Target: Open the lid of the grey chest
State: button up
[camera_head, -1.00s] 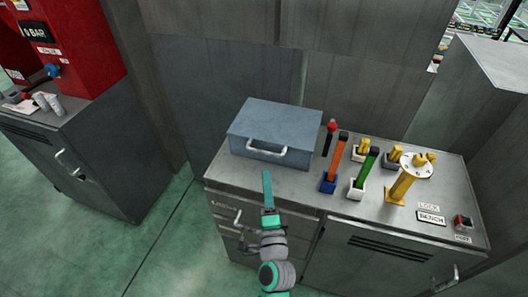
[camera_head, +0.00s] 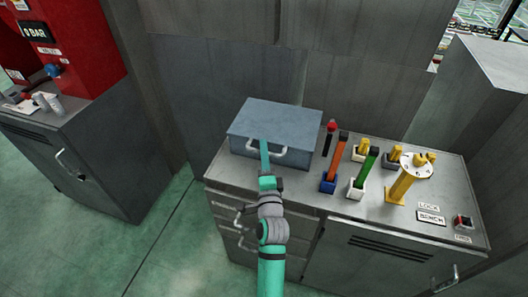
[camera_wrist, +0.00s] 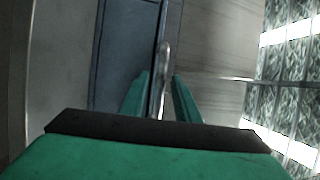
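The grey chest (camera_head: 276,121) sits on the left part of the workbench with its lid down. Its light metal handle (camera_head: 288,152) is on the front face. My gripper (camera_head: 264,143) points at the chest front, its fingers overlapping the left part of the handle in the head view. In the wrist view the two teal fingers of my gripper (camera_wrist: 161,84) are apart, with the handle (camera_wrist: 164,55) between them. I cannot tell whether either finger touches it.
The grey workbench (camera_head: 300,183) carries an orange lever (camera_head: 338,152), a green lever (camera_head: 367,170) and a yellow stand (camera_head: 403,180) right of the chest. A red-knobbed lever (camera_head: 329,136) stands close to the chest's right side. A grey wall (camera_head: 375,100) rises behind.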

grip_shut()
jog(key=shift+r, duration=0.15)
